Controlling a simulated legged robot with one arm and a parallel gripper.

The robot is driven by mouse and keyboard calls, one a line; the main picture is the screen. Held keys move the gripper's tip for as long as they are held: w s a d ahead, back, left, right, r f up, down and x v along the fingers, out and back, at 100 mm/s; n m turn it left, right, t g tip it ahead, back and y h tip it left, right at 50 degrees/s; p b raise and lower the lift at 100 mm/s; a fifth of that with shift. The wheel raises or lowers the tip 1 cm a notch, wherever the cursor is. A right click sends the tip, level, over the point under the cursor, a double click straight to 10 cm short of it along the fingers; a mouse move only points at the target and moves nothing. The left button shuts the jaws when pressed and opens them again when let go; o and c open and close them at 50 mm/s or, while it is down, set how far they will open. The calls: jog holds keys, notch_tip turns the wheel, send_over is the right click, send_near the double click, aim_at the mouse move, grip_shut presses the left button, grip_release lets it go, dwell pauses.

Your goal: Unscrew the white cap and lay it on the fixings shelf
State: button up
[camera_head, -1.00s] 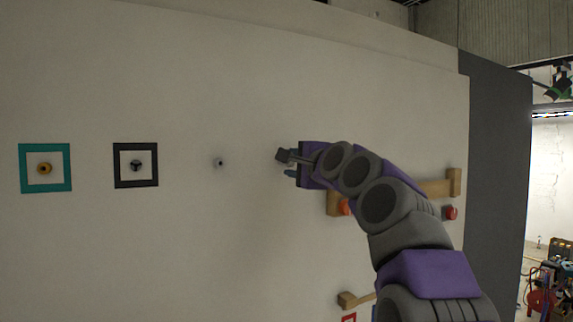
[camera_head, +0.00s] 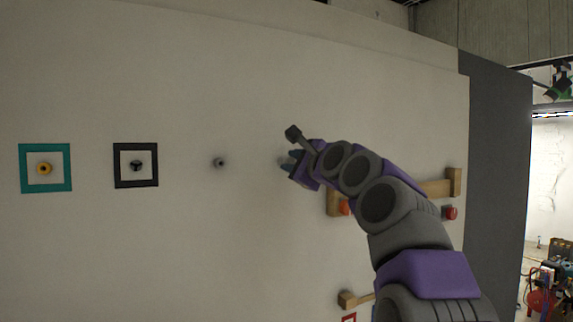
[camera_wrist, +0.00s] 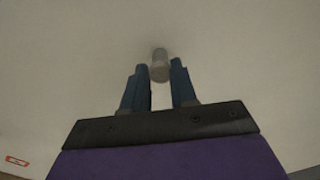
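A pale, off-white cylinder (camera_wrist: 159,66), which looks like the white cap, sticks out from the wall between my fingertips in the wrist view. In the head view only a pale patch (camera_head: 283,161) shows there, mostly hidden by my gripper (camera_head: 292,147). In the wrist view the two blue-grey fingers of my gripper (camera_wrist: 161,72) stand apart on either side of the cylinder. The gaps are very narrow, and I cannot tell if the fingers press on it. A wooden shelf (camera_head: 440,188) is on the wall at right, partly behind my arm; I cannot tell if it is the fixings shelf.
Left on the wall are a teal frame (camera_head: 45,190) around a yellow knob, a black frame (camera_head: 136,184) around a dark fitting, and a small grey stud (camera_head: 219,163). Red-orange knobs (camera_head: 450,213) sit under the shelf. A lower wooden piece (camera_head: 349,299) is partly hidden.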

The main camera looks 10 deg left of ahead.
grip_shut()
jog(key=n+b, duration=0.1)
jog(key=n, duration=0.4)
jog(key=shift+f+b, duration=0.1)
jog(key=shift+b, duration=0.2)
jog(key=shift+n, duration=2.7)
